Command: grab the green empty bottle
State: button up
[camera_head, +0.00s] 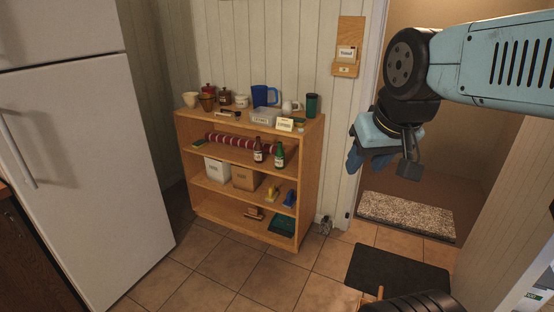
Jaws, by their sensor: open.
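A green bottle (279,157) stands upright on the upper inner shelf of the wooden shelf unit (312,165), near its right end. It has a pale label. A brown bottle (258,151) with a label stands just left of it. Whether either bottle is empty cannot be made out. My gripper (381,168) hangs from the arm at the right, in front of the doorway. It is open and apart from the shelf unit, well to the right of the green bottle. No bottle is in it.
A white fridge (85,150) stands left. The tiled floor (230,271) before the unit is clear.

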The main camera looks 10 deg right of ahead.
aim_at(279, 155)
jog(key=z, duration=0.05)
jog(key=i, duration=0.9)
jog(key=u, duration=0.05)
